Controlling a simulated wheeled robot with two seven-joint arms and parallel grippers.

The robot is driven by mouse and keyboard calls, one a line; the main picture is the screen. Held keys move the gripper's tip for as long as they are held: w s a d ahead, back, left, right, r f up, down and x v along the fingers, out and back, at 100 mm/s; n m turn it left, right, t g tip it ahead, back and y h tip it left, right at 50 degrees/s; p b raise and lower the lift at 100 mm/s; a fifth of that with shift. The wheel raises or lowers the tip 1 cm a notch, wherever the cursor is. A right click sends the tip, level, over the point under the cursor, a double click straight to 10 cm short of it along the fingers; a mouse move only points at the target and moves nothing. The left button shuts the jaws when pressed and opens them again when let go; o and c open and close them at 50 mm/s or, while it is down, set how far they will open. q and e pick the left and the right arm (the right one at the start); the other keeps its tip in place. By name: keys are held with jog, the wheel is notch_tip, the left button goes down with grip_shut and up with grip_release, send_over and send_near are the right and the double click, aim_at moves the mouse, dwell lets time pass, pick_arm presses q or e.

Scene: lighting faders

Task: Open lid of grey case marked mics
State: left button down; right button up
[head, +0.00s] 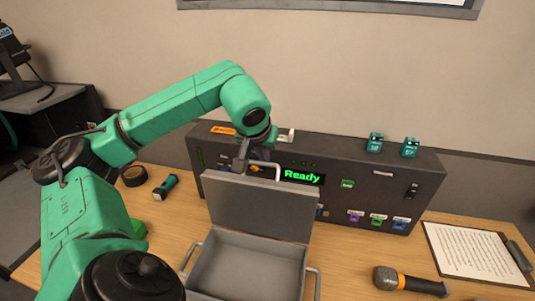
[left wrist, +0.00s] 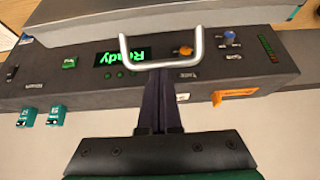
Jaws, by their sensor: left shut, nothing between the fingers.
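The grey case (head: 243,262) stands on the table with its lid (head: 255,205) raised nearly upright, and its inside looks empty. No "mics" marking is visible. A silver U-shaped handle (head: 268,166) shows behind the lid's top edge; it also shows in the left wrist view (left wrist: 199,48). My left gripper (head: 240,163) is behind the lid's upper edge, its tips partly hidden. In the left wrist view its dark fingers (left wrist: 160,78) are together and empty, reaching toward the handle's crossbar. I cannot tell whether they touch it. My right gripper is not in view.
A dark control panel (head: 388,180) with a green "Ready" display stands close behind the lid, with two teal boxes (head: 375,143) on top. A microphone (head: 410,282) and a clipboard (head: 473,252) lie at the right. A torch (head: 166,187) and tape roll (head: 133,176) lie at the left.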

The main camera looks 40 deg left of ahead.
pick_arm(q)
jog(key=shift+w+a+f, duration=0.2)
jog(key=shift+w, duration=0.15)
jog(key=p+v, duration=0.3)
jog(key=v, duration=1.2)
jog(key=shift+p, duration=0.4)
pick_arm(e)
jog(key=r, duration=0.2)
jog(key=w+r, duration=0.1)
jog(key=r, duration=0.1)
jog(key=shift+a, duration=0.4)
pick_arm(q)
jog(key=shift+s+d+f, duration=0.1)
jog(key=shift+f, duration=0.05)
